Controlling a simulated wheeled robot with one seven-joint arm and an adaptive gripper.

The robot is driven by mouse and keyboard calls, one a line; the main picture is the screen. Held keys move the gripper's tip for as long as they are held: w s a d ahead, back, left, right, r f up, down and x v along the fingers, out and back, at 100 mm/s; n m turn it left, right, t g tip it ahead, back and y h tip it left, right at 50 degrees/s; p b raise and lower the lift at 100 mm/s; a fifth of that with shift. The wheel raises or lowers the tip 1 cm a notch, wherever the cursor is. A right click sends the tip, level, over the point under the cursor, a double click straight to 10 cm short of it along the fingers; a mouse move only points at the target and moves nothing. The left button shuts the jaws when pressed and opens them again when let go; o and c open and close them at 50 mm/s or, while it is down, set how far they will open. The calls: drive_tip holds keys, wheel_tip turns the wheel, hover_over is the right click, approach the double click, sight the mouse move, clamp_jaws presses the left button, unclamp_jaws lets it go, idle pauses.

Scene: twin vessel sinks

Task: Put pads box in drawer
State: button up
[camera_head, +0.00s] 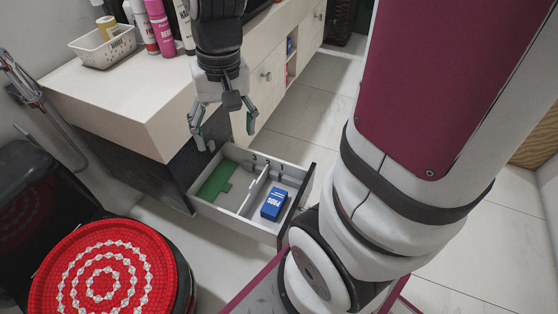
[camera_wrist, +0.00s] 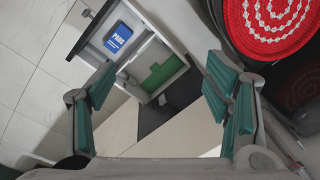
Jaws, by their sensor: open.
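The blue pads box (camera_head: 274,204) lies in the right compartment of the pulled-out drawer (camera_head: 232,213). In the wrist view the pads box (camera_wrist: 118,38) shows its white label, and the drawer (camera_wrist: 178,42) lies beyond my fingers. My gripper (camera_head: 223,128) is open and empty above the drawer's back left part, apart from the box. Its green-padded fingers are spread wide in the wrist view (camera_wrist: 160,90).
A green piece (camera_head: 215,180) lies in the drawer's left compartment, past a divider. The pale counter (camera_head: 120,95) holds a white basket (camera_head: 105,45) and several bottles. A round red patterned top (camera_head: 103,268) stands at the front left. Floor is clear at the right.

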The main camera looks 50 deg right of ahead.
drive_tip(key=s+a+r+n, duration=0.2)
drive_tip(key=s+r, duration=0.2)
drive_tip(key=s, duration=0.5)
drive_tip(key=s+a+r+n, duration=0.2)
drive_tip(key=s+r, duration=0.2)
drive_tip(key=s, duration=0.5)
drive_tip(key=shift+s+r+n+h, duration=0.15)
drive_tip(key=shift+s+n+h, duration=0.25)
wheel_tip(320, 180, up, 25)
drive_tip(key=t+p, duration=0.3)
drive_tip(key=p, duration=2)
drive_tip(key=shift+t, duration=0.3)
drive_tip(key=shift+f, duration=0.2)
